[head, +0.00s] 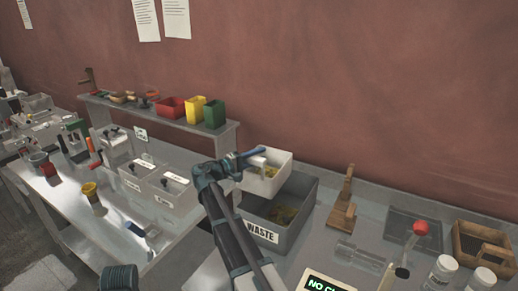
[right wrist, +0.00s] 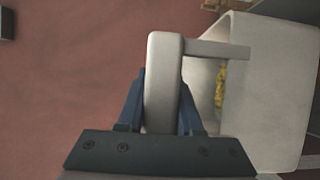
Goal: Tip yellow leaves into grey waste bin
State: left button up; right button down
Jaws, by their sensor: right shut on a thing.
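My right gripper (head: 250,156) is shut on the handle of a white container (head: 279,161) in the head view. It holds the container above the grey waste bin (head: 268,231), which has a WASTE label. In the right wrist view the fingers (right wrist: 160,110) clasp the pale handle (right wrist: 163,80), and the white container (right wrist: 270,85) stands to the right. Yellow leaves (right wrist: 221,88) show inside the container, and also in the head view (head: 268,172). Some yellowish-green bits (head: 284,214) lie inside the bin. My left gripper is not in view.
A wooden stand (head: 343,205), a clear tray (head: 412,228) and a wooden box (head: 482,243) stand right of the bin. White jars (head: 443,270) are at the front right. Lidded bins (head: 174,190) stand on the left, below a shelf with red, yellow and green boxes (head: 195,109).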

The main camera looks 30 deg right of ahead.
aim_at(277, 174)
jog(key=shift+w+d, duration=0.15)
jog(key=shift+w, duration=0.1)
jog(key=shift+s+r+p, duration=0.2)
jog(key=shift+s+p, duration=0.05)
jog(key=shift+p, duration=0.05)
jog(key=shift+s+d+r+m+y+p, duration=0.2)
jog(key=shift+s+m+y+p, duration=0.1)
jog(key=shift+m+p, duration=0.3)
jog(key=s+m+y+p, duration=0.1)
jog(key=p, duration=0.1)
jog(key=s+d+r+m+y+p, duration=0.1)
jog(key=m+p, duration=0.1)
jog(key=p, duration=0.1)
jog(key=shift+s+d+r+t, duration=0.2)
jog(key=shift+s+t, duration=0.1)
jog(key=shift+t, duration=0.1)
jog(key=s+m, duration=0.1)
jog(key=s+d+f+m+y, duration=0.1)
jog(key=s+f+m+t+p, duration=0.1)
jog(key=shift+d+f+y, duration=0.1)
jog(key=shift+d+y, duration=0.2)
jog(key=shift+y, duration=0.1)
jog(key=s+d+f+m+t+y+b, duration=0.2)
jog(key=s+f+m+t+b, duration=0.1)
jog(key=f, duration=0.5)
jog(key=shift+s+d+m+t+y+b, duration=0.35)
jog(key=shift+s+m+b, duration=0.45)
jog(key=shift+m+b, duration=0.5)
